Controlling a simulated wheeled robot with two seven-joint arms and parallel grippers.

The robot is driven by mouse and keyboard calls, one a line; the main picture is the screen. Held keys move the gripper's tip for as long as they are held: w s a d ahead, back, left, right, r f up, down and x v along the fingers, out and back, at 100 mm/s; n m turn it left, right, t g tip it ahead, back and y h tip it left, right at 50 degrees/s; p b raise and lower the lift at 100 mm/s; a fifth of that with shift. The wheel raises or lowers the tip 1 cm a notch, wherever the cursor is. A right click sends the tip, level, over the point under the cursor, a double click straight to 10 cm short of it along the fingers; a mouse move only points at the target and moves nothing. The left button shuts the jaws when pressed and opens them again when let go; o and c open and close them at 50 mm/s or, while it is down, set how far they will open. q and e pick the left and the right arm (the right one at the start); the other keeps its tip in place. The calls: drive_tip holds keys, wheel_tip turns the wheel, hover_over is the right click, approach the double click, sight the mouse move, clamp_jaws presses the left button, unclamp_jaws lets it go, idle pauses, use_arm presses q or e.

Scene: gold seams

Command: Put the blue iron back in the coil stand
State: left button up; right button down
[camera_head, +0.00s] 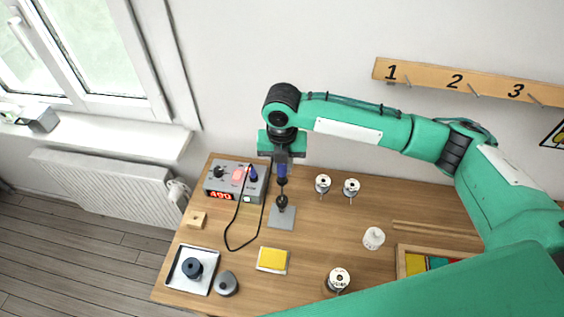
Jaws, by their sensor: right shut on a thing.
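The blue iron (282,170) hangs upright, tip down, in my right gripper (282,154), which is shut on its upper part. The coil stand (282,219) is a grey plate with a dark coil on it, on the table directly below the iron in the picture. The iron's lower end is close to the coil's top; I cannot tell whether it touches or has entered it. My left gripper is not in view.
A grey soldering station (222,184) reading 490 stands left of the stand; a black cable (228,235) loops in front of it. A yellow sponge tray (272,260) lies in front. Solder spools (351,187) stand to the right. My right arm covers the front right.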

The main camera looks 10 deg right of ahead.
drive_tip(key=shift+p, duration=0.45)
drive_tip(key=shift+f+b, duration=0.45)
drive_tip(key=shift+f, duration=1.3)
idle(0.5)
drive_tip(key=shift+p, duration=0.4)
idle(0.4)
